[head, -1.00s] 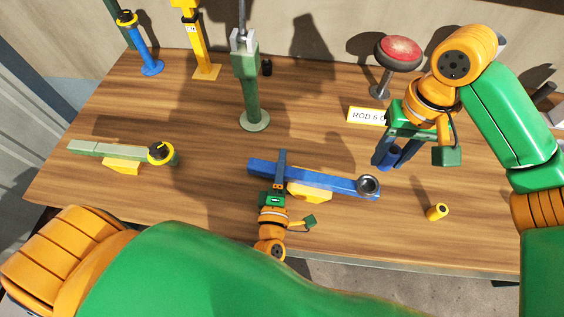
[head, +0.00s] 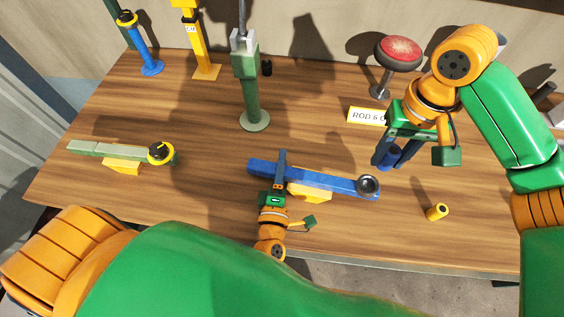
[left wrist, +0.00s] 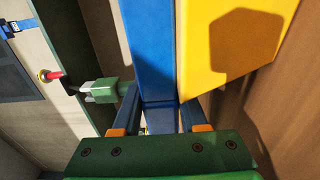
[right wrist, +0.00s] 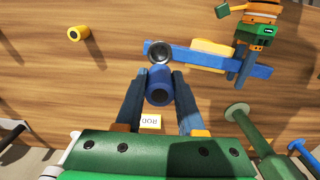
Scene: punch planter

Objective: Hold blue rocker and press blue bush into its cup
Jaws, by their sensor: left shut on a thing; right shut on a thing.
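The blue rocker (head: 325,181) rests on a yellow block (head: 311,191) on the table, with a dark round cup (head: 368,185) at its right end. My left gripper (head: 281,165) is shut across the rocker's beam left of the block; the beam also shows between its fingers in the left wrist view (left wrist: 150,50). My right gripper (head: 390,158) points down, right of and behind the cup. In the right wrist view it is shut on the blue bush (right wrist: 159,90), a short cylinder with a hole. The cup (right wrist: 159,52) appears just beyond the bush there, and the two look apart.
A green press column (head: 252,90) stands behind the rocker, and a red-topped stand (head: 399,54) at the back right. A pale green rocker (head: 110,149) is at the left. A sign (head: 367,116) stands behind my right gripper.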

